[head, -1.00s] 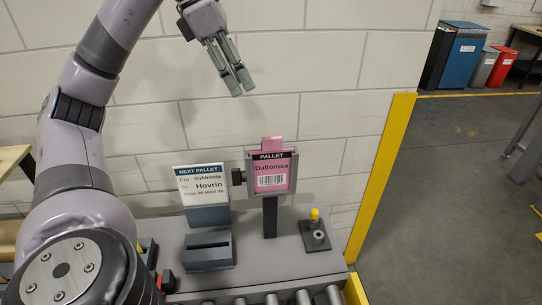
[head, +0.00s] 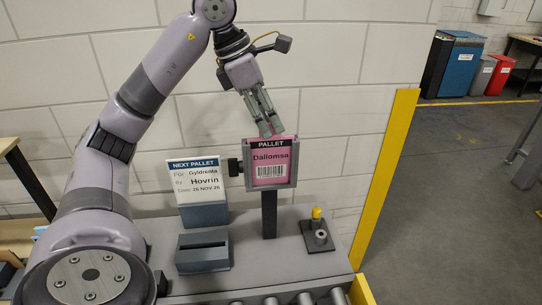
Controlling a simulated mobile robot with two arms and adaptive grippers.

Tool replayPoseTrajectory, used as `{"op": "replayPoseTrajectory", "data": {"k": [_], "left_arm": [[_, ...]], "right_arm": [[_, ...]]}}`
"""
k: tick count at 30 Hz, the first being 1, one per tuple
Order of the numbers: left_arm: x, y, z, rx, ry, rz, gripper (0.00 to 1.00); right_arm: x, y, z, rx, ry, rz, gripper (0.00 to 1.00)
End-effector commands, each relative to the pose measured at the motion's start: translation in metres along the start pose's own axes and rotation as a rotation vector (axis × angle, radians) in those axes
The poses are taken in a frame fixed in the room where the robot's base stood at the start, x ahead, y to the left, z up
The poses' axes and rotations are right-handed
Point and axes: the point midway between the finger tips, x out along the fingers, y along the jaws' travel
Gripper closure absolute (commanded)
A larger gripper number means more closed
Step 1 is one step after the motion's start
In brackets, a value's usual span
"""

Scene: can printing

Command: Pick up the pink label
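The pink label (head: 269,170) reads "PALLET Dallomsa" with a barcode. It sits upright in a grey frame (head: 245,171) on a dark post. My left gripper (head: 271,131) comes down from above, its fingertips at the frame's top edge, where they cover the label's top tab. The fingers lie close together. I cannot tell whether they touch the tab or have shut on it. My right gripper is not in view.
A white "NEXT PALLET" card (head: 198,182) stands left of the frame. A dark slotted block (head: 203,252) is in front of it. A yellow-topped button post (head: 317,222) stands to the right. A tiled wall (head: 340,60) is close behind.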

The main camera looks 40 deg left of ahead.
Motion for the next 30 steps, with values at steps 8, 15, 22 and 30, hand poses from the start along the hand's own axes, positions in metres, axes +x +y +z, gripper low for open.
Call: {"op": "replayPoseTrajectory", "data": {"k": [8, 15, 22, 30], "left_arm": [[0.019, 0.0, 0.0, 0.0, -0.001, 0.001, 0.68], [0.019, 0.0, 0.0, 0.0, -0.001, 0.001, 0.74], [0.019, 0.0, 0.0, 0.0, -0.001, 0.001, 0.9], [0.019, 0.0, 0.0, 0.0, -0.001, 0.001, 1.0]], "right_arm": [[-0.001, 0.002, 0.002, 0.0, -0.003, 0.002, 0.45], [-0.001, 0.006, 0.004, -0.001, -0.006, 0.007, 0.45], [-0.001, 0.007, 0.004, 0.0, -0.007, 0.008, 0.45], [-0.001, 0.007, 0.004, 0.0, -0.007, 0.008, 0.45]]}}
